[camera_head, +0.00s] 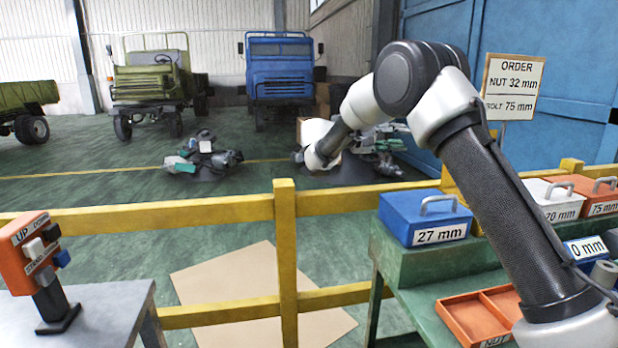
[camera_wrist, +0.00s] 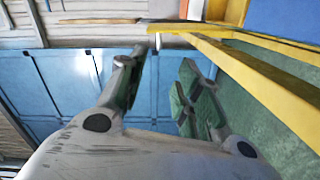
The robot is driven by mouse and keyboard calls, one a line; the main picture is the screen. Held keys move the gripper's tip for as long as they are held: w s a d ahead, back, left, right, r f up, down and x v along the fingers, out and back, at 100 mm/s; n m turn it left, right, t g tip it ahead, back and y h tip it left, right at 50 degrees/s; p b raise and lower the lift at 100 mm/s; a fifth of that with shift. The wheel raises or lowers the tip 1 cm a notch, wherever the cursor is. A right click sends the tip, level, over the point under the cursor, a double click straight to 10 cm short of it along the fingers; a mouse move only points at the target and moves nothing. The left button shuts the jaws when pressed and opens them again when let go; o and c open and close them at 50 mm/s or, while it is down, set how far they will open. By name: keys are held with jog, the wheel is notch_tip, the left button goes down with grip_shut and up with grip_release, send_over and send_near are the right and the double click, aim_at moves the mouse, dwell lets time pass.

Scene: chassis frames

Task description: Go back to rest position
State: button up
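In the wrist view my gripper (camera_wrist: 162,68) shows its two fingers spread apart, with green-grey pads and nothing between them. Blue wall panels and a yellow rail show beyond the fingers. In the head view my arm rises from the lower right, bends at a dark elbow high up, and runs down to the left to the wrist, beyond the yellow fence. The fingers cannot be made out clearly in the head view.
A yellow fence (camera_head: 285,240) crosses the front. A green bench (camera_head: 440,262) at right carries a blue 27 mm box (camera_head: 425,218), other labelled boxes and an orange tray (camera_head: 478,322). An orange button box (camera_head: 30,245) stands at left. Trucks and an order sign (camera_head: 513,85) stand behind.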

jog(key=s+d+r+g+y, duration=0.2)
jog(key=s+d+y, duration=0.2)
jog(key=s+d, duration=0.55)
jog(key=s+d+r+g+y, duration=0.1)
jog(key=s+d+y, duration=0.4)
jog(key=s, duration=0.7)
jog(key=s+a+f+t+y, duration=0.1)
jog(key=s+f+y, duration=0.1)
jog(key=s, duration=0.5)
jog(key=s+a+f+t+y, duration=0.1)
jog(key=s+f+t+y, duration=0.1)
jog(key=s, duration=0.6)
jog(key=s+a+f+n+t+y, duration=0.1)
jog(key=s+f+y, duration=0.3)
jog(key=s, duration=0.4)
jog(key=shift+a+f+t, duration=0.3)
